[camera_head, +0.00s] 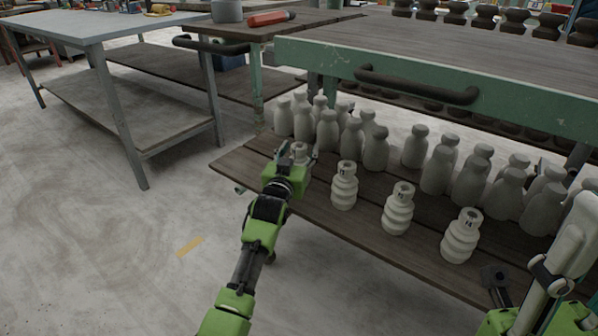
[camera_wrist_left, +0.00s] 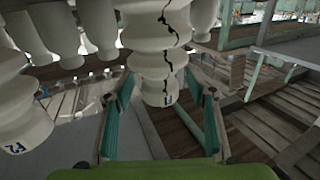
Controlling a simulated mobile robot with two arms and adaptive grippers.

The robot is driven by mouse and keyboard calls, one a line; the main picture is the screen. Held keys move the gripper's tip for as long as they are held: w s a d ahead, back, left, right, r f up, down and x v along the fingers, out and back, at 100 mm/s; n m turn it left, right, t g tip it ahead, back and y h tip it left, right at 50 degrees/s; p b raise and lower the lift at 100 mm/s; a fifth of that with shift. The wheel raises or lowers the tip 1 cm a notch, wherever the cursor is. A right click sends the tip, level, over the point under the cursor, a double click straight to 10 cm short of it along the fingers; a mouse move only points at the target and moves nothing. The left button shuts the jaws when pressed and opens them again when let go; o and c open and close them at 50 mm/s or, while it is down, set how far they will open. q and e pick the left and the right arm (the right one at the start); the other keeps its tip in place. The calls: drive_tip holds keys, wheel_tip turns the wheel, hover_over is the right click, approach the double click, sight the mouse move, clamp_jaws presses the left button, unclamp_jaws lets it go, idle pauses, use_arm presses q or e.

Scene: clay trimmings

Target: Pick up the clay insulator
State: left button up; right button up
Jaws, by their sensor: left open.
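A pale ribbed clay insulator (camera_head: 300,149) stands at the left end of the lower shelf, partly hidden by my left gripper (camera_head: 297,157). In the left wrist view it appears upside down, with a dark jagged crack (camera_wrist_left: 160,38) down its side. The open fingers of my left gripper (camera_wrist_left: 160,88) are on either side of its narrow end; contact cannot be told. Three more ribbed insulators stand to the right: a near one (camera_head: 344,187), a middle one (camera_head: 398,210) and a far-right one (camera_head: 460,238). My right gripper (camera_head: 497,278) is at lower right, its fingers unclear.
Several smooth grey bottle-shaped clay pieces (camera_head: 376,150) stand in rows behind the insulators. The green-edged upper table (camera_head: 420,85) with a dark handle (camera_head: 418,86) overhangs the wooden lower shelf (camera_head: 335,222). A grey metal table (camera_head: 95,27) stands at left. Open floor lies between.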

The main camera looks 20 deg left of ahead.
use_arm(q)
clamp_jaws()
drive_tip(key=shift+r, duration=0.2)
drive_tip(key=shift+r, duration=0.2)
